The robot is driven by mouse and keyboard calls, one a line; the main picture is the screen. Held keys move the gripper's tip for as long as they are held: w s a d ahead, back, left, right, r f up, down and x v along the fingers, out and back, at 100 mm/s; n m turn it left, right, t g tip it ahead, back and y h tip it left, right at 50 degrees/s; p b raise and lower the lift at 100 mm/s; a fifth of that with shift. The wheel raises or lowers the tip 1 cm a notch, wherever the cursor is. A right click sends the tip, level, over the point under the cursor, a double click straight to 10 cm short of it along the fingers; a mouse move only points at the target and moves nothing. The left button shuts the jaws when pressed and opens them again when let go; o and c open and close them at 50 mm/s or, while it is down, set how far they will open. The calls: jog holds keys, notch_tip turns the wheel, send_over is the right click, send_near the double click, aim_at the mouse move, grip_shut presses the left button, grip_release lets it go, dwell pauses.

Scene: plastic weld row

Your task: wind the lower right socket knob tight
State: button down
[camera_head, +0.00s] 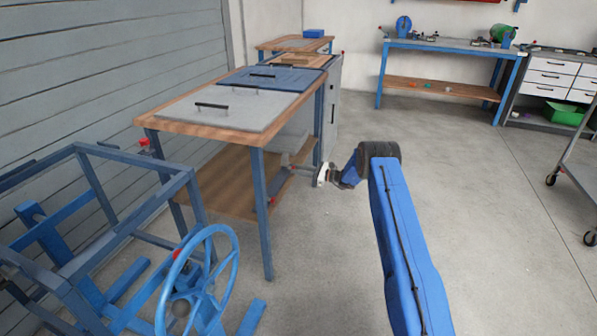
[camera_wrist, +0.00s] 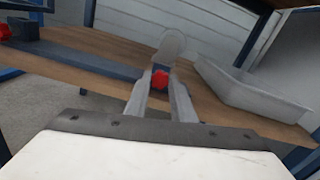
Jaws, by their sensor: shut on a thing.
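The red socket knob (camera_wrist: 159,78) sits in the middle of the wrist view, between the fingertips of my gripper (camera_wrist: 160,86). The two grey fingers are shut on the knob from either side. A rounded grey piece (camera_wrist: 171,47) stands just beyond the knob. In the head view, my gripper (camera_head: 299,172) reaches in low beside the workbench's lower shelf (camera_head: 225,184). I cannot make out the gripped knob there. Whether the knob is turned or how tight it sits cannot be told.
A second red knob (camera_wrist: 5,31) shows at the left of the wrist view, beside a dark block (camera_wrist: 38,24). A grey tray (camera_wrist: 249,92) lies right of my fingers. A blue handwheel (camera_head: 199,283) stands front left.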

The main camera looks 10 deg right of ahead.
jog(key=n, duration=0.5)
jog(key=shift+n, duration=0.3)
jog(key=shift+f, duration=0.1)
dwell(0.4)
jog(key=c, duration=1.5)
grip_release()
jog(key=shift+d, duration=0.1)
jog(key=shift+s, duration=0.1)
